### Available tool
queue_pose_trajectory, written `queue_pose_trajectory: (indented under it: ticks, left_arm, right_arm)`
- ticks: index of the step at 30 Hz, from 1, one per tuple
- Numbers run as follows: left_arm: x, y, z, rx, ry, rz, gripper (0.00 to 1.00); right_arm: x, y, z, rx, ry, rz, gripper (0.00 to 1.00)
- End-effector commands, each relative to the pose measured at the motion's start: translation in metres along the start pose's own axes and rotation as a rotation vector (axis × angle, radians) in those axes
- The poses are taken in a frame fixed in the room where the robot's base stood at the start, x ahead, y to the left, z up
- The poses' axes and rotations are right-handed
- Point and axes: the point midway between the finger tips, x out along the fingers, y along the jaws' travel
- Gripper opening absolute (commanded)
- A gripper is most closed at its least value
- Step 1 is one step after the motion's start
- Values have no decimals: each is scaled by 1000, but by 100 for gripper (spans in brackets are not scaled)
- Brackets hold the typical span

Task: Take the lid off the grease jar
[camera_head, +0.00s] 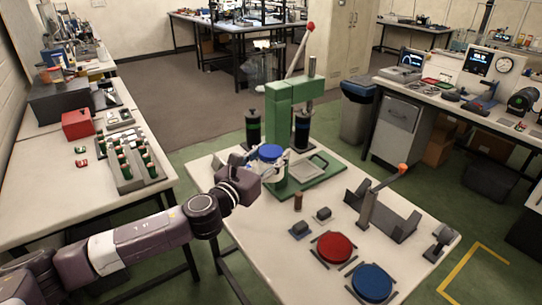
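A round blue lid (270,152) shows at the near side of the green press, on top of what seems to be a jar; the jar's body is mostly hidden behind my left gripper. My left gripper (264,159) is right at this blue lid, with light finger parts showing on both sides of it. I cannot tell whether the fingers touch or grip it. My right gripper is not in view.
The green press (281,110) with a red-knobbed lever stands at the table's back, flanked by two dark canisters (253,130). A red disc (334,247), a blue disc (372,282), and an orange-knobbed lever fixture (368,207) occupy the front and right. The table's left front is clear.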

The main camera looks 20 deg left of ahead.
Motion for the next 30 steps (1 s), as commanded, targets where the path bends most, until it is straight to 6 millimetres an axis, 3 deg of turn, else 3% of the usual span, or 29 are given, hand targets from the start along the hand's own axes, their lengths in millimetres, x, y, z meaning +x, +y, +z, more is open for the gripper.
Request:
queue_pose_trajectory:
  ticks: [2,11,17,22,30]
  left_arm:
    - [0,0,2,0,-3,0,34]
    - [0,0,2,0,-3,0,1]
    - [0,-1,1,0,-3,-1,0]
    - [-9,-13,-14,-4,1,-12,0]
    - [-61,-62,-63,-8,4,-38,0]
  right_arm:
    - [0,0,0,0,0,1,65]
    - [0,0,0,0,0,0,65]
    - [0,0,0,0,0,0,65]
    - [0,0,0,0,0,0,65]
    - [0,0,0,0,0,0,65]
